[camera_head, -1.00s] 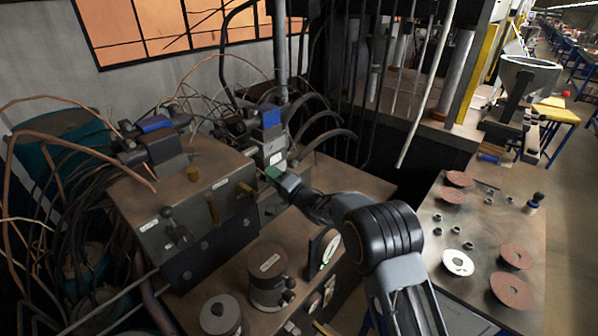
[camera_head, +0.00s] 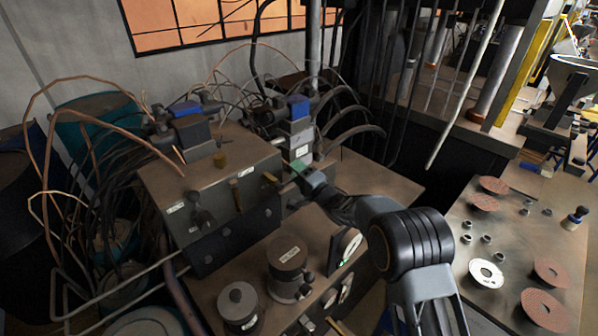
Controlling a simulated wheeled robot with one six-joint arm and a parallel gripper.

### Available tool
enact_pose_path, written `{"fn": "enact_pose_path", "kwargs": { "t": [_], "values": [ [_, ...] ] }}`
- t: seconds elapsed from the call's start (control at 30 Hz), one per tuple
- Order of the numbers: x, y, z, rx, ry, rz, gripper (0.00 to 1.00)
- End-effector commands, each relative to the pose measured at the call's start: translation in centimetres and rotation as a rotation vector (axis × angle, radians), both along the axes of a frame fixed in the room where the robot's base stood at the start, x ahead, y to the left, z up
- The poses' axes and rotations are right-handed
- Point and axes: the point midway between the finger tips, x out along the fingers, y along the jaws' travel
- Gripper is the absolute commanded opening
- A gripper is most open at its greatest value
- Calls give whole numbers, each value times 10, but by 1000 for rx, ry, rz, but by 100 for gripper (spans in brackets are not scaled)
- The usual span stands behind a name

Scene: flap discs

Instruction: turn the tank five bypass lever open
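My gripper (camera_head: 297,171) reaches from the right to the right end of a grey metal valve box. Its greenish tip is close to a small brass lever (camera_head: 270,179) on the box; I cannot tell whether they touch. The fingers are too small and hidden to read as open or shut. A second brass lever (camera_head: 236,196) stands upright on the box front. A black lever (camera_head: 201,216) is at the left of the front, beside small white labels. The labels are too small to read, so I cannot tell which lever is tank five's bypass.
Blue-topped valves (camera_head: 187,108) and looping copper wires and hoses crowd the box top. A side table (camera_head: 505,245) at right holds flap discs and nuts. Dark vertical pipes stand behind my arm.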

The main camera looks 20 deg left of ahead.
Motion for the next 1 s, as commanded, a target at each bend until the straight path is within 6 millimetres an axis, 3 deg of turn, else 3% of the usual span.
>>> {"fn": "enact_pose_path", "kwargs": {
  "t": [0.1,0.47,0.63,1.0],
  "values": [
    [2,-2,2,2,-2,-4,58],
    [3,-2,10,5,-6,-6,58],
    [1,-3,37,6,-7,-7,58],
    [-47,-41,99,6,-7,-7,58]
  ]
}}
